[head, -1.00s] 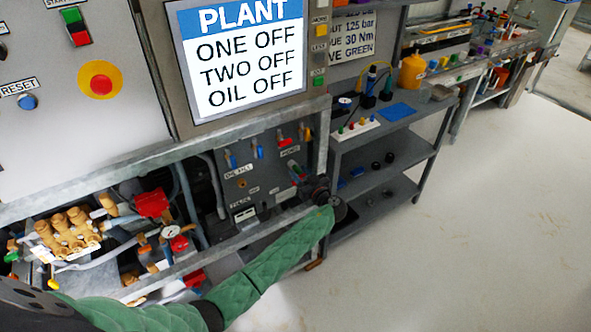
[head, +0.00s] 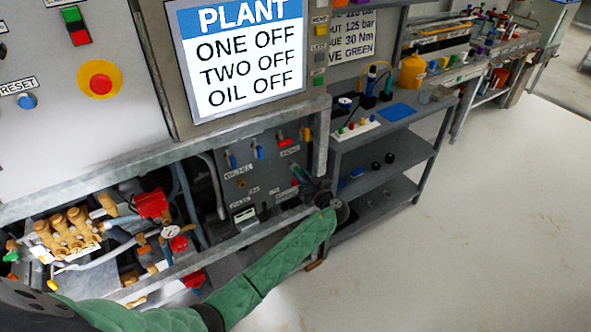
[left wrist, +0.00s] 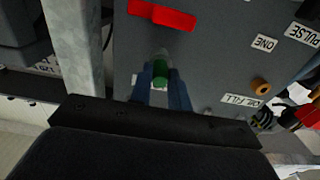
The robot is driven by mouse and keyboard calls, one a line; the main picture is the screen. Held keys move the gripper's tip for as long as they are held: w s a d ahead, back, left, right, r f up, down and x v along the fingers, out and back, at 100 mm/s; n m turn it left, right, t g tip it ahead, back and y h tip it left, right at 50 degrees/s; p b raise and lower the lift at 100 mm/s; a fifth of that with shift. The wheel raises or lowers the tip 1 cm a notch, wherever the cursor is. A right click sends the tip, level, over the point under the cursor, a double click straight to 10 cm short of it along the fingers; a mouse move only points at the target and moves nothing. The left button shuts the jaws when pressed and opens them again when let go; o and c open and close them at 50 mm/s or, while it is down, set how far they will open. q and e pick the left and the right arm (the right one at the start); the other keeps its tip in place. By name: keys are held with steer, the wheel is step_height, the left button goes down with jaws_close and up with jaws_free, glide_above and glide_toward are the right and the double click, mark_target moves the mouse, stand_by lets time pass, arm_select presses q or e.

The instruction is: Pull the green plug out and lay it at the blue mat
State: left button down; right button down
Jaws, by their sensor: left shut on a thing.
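The green plug (left wrist: 160,73) shows in the left wrist view, in front of the grey panel (left wrist: 205,60). My left gripper (left wrist: 164,88) is shut on it, with one blue finger on each side. I cannot tell whether the plug's far end is still in the panel. The blue mat (head: 398,111) lies flat on the top shelf of the grey trolley, to the right. My right gripper is not in view.
A white strip with coloured pegs (head: 358,128) lies left of the mat. Dark stands with cables (head: 369,101) and a yellow bottle (head: 412,71) are behind it. A grey frame post (head: 321,135) stands between panel and trolley. The floor at right is clear.

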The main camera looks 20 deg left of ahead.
arm_select(q)
steer(key=b+v, duration=0.2)
steer(key=v, duration=0.4)
steer(key=shift+s+d, duration=0.2)
stand_by(2.3)
